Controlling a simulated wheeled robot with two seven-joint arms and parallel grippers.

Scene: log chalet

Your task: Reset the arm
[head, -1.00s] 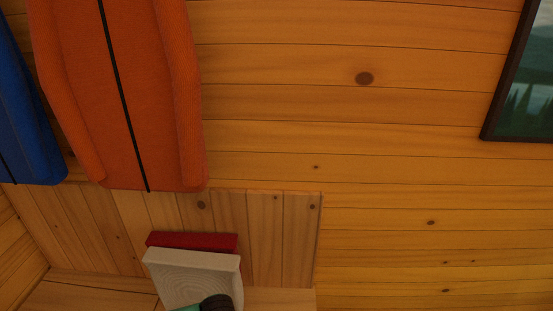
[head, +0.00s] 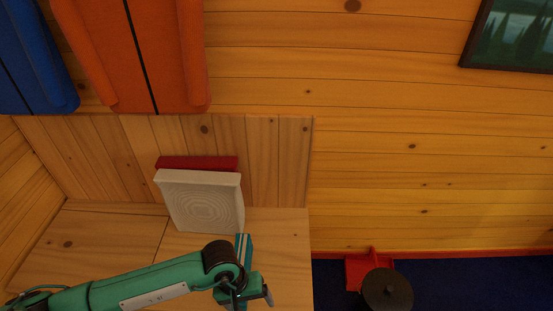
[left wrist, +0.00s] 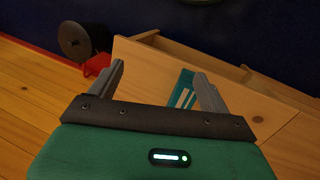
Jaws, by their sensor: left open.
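My left arm comes in from the left in the head view, above the wooden bench top (head: 105,245). Its gripper (head: 258,294) is at the bench's right part, near the bottom of the picture. In the left wrist view the two grey fingers (left wrist: 163,84) are spread apart with nothing held. A teal striped item (head: 243,247) is close beside the gripper in the head view, partly hidden by my arm. It also shows between and beyond the fingers in the left wrist view (left wrist: 183,90). My right gripper is in neither view.
A white block with a ring pattern (head: 203,203) and a red item (head: 195,162) lean against the back panel. A black round thing (head: 387,290) on a red base stands right of the bench. Blue floor (head: 480,285) there looks free.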

